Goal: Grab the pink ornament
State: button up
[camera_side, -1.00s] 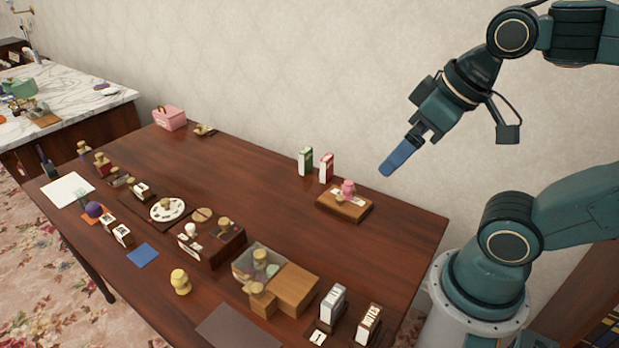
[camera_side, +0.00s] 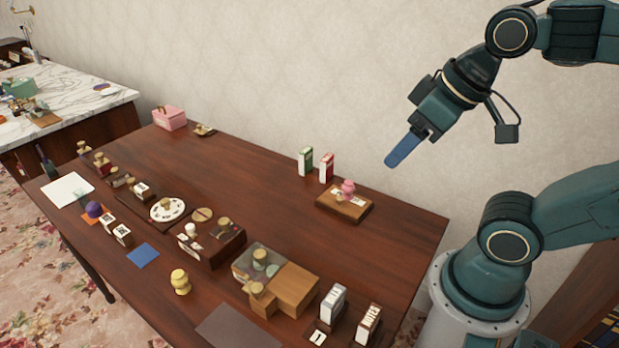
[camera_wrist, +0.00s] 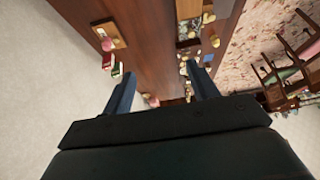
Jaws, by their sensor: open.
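The pink ornament (camera_side: 348,188) stands on a small wooden block (camera_side: 336,209) near the right end of the table in the side view. In the wrist view the pink ornament (camera_wrist: 107,44) shows at the upper left on its block (camera_wrist: 118,30). My gripper (camera_side: 390,163) is in the air, above and to the right of the ornament, and apart from it. The wrist view shows its two blue fingers (camera_wrist: 163,90) spread wide with nothing held between them.
A green box (camera_side: 305,161) and a red box (camera_side: 326,168) stand just left of the ornament's block. A wooden box (camera_side: 293,289) and two upright white-fronted boxes (camera_side: 333,304) stand at the front. The table (camera_side: 265,185) is bare around its middle.

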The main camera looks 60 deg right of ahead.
jog(key=m+g, duration=0.6)
jog(key=m, duration=1.5)
send_over(348, 182)
notch_tip(348, 182, down, 18)
jog(key=shift+f, duration=0.25)
jog(key=shift+f, duration=4.25)
